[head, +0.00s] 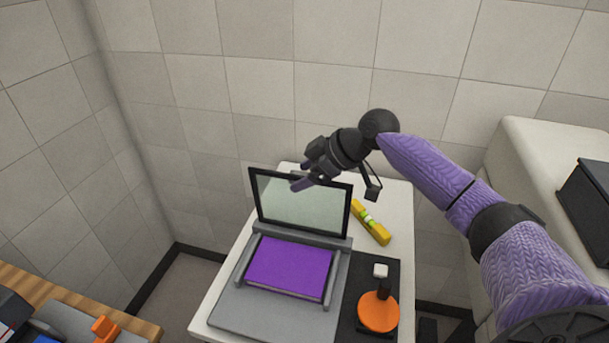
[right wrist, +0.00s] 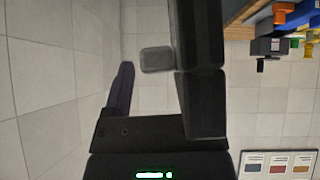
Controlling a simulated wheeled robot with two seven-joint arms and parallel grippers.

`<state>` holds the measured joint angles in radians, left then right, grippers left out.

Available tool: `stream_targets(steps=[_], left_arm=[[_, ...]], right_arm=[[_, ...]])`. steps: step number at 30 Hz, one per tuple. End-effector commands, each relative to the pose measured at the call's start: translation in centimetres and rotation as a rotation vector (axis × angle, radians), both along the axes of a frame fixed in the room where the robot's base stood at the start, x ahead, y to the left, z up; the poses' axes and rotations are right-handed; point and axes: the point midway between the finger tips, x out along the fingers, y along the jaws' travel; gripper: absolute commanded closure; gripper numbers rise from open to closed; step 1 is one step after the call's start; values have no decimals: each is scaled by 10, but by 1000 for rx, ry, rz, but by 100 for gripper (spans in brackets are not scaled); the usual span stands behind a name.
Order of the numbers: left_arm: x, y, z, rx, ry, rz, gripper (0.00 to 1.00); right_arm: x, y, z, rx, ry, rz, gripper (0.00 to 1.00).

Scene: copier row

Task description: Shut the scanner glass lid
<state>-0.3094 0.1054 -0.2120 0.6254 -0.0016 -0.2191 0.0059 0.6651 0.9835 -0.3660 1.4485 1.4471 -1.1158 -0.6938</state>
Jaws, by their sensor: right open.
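The scanner (head: 232,304) is a grey flatbed on a white table. Its glass lid (head: 300,208), a dark-framed pale panel, stands raised, nearly upright, at the back of the bed. A purple book-like slab (head: 289,268) lies flat on the bed in front of it. My right gripper (head: 307,181) is open, with its fingers at the upper edge of the lid in the head view; I cannot tell whether it touches the lid. A purple finger (right wrist: 123,90) shows in the right wrist view, where the lid cannot be made out. My left gripper is out of view.
A yellow object with a green band (head: 370,222) lies right of the lid. An orange round-based device (head: 378,311) stands on a dark mat (head: 348,329) right of the scanner. A tiled wall (head: 330,60) rises behind the table (head: 402,215). A wooden surface (head: 130,320) is at lower left.

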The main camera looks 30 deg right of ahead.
Motion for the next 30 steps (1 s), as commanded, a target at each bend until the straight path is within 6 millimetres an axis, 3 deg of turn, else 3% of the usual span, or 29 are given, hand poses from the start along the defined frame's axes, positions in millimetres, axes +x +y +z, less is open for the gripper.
stream_targets(steps=[8,18,30], left_arm=[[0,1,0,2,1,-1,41],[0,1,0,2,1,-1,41],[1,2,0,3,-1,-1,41]], right_arm=[[1,1,-1,-1,-1,0,29],[1,1,-1,0,-1,-1,100],[1,1,-1,0,-1,-1,100]])
